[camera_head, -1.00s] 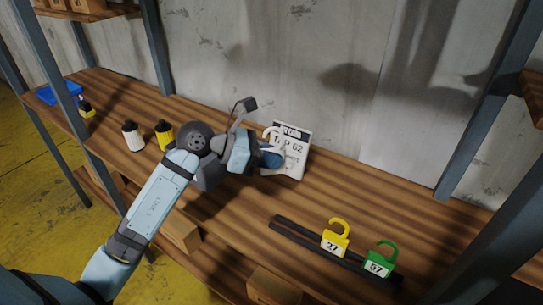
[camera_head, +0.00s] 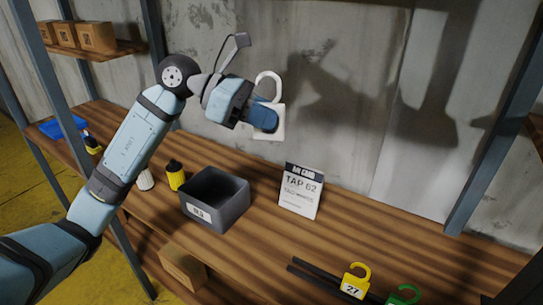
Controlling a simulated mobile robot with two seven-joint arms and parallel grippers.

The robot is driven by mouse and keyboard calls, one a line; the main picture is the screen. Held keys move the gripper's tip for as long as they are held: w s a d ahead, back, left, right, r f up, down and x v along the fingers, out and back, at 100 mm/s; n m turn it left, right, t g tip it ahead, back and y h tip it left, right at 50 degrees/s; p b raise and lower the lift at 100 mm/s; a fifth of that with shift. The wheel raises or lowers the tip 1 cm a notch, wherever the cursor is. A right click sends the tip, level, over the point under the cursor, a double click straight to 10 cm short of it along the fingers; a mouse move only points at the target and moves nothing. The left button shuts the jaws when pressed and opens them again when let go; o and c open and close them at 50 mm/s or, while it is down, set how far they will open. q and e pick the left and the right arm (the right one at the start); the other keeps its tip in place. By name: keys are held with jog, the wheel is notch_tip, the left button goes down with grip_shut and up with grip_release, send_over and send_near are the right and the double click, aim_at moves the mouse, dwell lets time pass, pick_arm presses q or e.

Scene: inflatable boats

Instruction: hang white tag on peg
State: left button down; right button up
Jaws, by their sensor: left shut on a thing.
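The white tag (camera_head: 276,131), shaped like a padlock with a hook on top, is held upright in the air in front of the back wall. My left gripper (camera_head: 263,120) is shut on its body, and its blue fingers cover much of the tag's face. A yellow tag (camera_head: 353,287) marked 27 and a green tag (camera_head: 402,297) stand at the dark rails (camera_head: 318,275) at the lower right; the green one is cut by the frame edge. I cannot make out a peg. My right gripper is not in view.
A yellow bottle (camera_head: 175,178) stands left of the bin. Metal posts (camera_head: 497,135) flank the shelf. Shelf room right of the card is clear.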

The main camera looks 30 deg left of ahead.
pick_arm(q)
jog(key=s+a+r+m+g+p, duration=0.2)
jog(key=s+r, duration=0.5)
jog(key=r, duration=0.3)
jog(key=s+a+r+m+g+p, duration=0.1)
jog(key=s+r+g+p, duration=0.1)
jog(key=s+r, duration=0.65)
jog(key=s+a+r+m+g+p, duration=0.15)
jog(key=s+r, duration=0.25)
jog(key=r, duration=0.9)
jog(key=w+h+p, duration=0.1)
jog(key=w+p, duration=0.4)
jog(key=w, duration=0.6)
jog(key=shift+w+d+f, duration=0.35)
jog(key=shift+d+f, duration=0.1)
